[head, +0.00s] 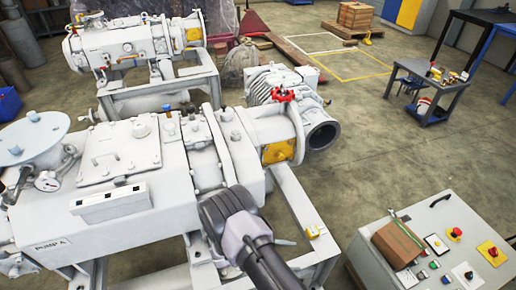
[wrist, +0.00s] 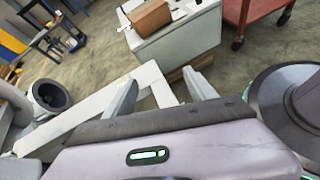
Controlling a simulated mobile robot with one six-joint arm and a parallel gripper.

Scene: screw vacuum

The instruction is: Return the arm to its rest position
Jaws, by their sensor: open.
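My arm (head: 240,228) reaches in from the bottom of the head view, in front of the large white pump (head: 95,215). My gripper (wrist: 160,94) shows in the wrist view with its two pale fingers wide apart and nothing between them. Beyond the fingers lie the white frame beam and the concrete floor. In the head view I cannot make out the fingertips clearly, as my arm hides much of them.
The pump's white frame (head: 300,215) is close to my arm. A control console (head: 440,245) with a cardboard box (head: 397,244) and buttons stands at right. A red cart (wrist: 256,14) shows in the wrist view. Open floor (head: 365,140) lies beyond.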

